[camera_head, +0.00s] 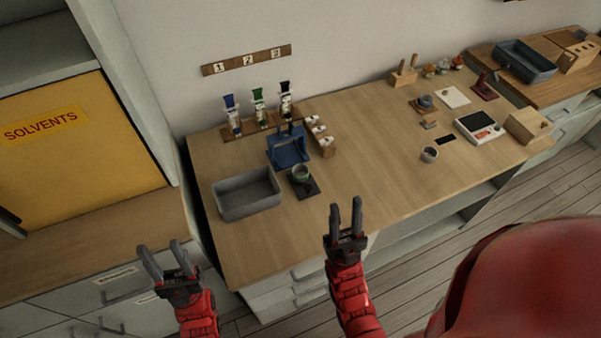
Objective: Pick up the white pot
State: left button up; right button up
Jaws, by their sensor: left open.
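Several small white pots (316,130) sit on a wooden stepped stand right of the blue press. I cannot tell from this view which one is the white pot. My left gripper (160,246) is open and empty, in front of the left counter, far from these pots. My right gripper (346,205) has its fingers apart with nothing between them, near the table's front edge, below and right of the stand.
A white scale (479,127) is at the right. The table's middle is clear.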

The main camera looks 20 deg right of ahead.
aim_at(429, 154)
jog(key=z, duration=1.4)
jog(key=i+l+u, duration=0.2)
jog(key=l, duration=0.15)
jog(key=i+l+u, duration=0.25)
jog(key=l, duration=0.15)
jog(key=i+l+u, duration=0.2)
jog(key=l, duration=0.25)
jog(key=l+u, duration=0.25)
jog(key=l, duration=0.15)
jog(key=i+l+u, duration=0.2)
jog(key=l, duration=0.3)
jog(key=k, duration=0.1)
